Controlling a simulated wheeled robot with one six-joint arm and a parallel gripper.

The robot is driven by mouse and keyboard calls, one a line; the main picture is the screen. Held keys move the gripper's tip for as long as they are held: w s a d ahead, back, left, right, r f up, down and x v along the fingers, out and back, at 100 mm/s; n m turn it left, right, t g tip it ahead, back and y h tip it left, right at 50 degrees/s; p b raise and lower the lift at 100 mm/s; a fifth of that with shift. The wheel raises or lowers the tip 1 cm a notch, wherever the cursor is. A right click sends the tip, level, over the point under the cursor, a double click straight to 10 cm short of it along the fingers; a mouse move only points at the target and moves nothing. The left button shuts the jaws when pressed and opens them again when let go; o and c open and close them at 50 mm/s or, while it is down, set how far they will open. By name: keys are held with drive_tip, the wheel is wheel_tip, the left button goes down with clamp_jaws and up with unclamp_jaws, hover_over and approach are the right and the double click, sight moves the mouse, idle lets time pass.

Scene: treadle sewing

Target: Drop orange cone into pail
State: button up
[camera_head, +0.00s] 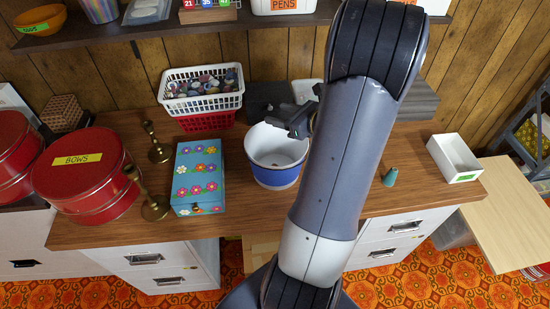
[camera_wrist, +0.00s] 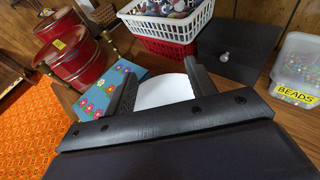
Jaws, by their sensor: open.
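The pail (camera_head: 275,180), white with a blue lower band, stands upright on the wooden worktop. My gripper (camera_head: 290,120) is above the pail's back rim, its jaws apart with nothing seen between them. In the wrist view my gripper (camera_wrist: 160,70) has its two fingers spread, with the white pail (camera_wrist: 165,92) showing beyond and between them. I cannot make out an orange cone in either view. The pail's inside shows only partly, and my arm hides part of the worktop to its right.
A flowered blue box (camera_head: 199,180) and brass candlesticks (camera_head: 155,205) stand left of the pail. White and red baskets (camera_head: 204,105) are behind. A teal cone (camera_head: 390,177) and an open white box (camera_head: 454,158) are at right. Red tins (camera_head: 87,175) stand far left.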

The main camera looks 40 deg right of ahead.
drive_tip(key=v, duration=1)
drive_tip(key=shift+s+d+b, duration=0.2)
drive_tip(key=shift+s+b, duration=0.15)
drive_tip(key=shift+b, duration=0.1)
drive_tip(key=shift+r, duration=0.1)
drive_tip(key=p+x, duration=0.1)
drive_tip(key=x, duration=1)
drive_tip(key=shift+s+a+r+p, duration=0.1)
drive_tip(key=shift+r+p, duration=1.4)
drive_tip(key=shift+r, duration=0.55)
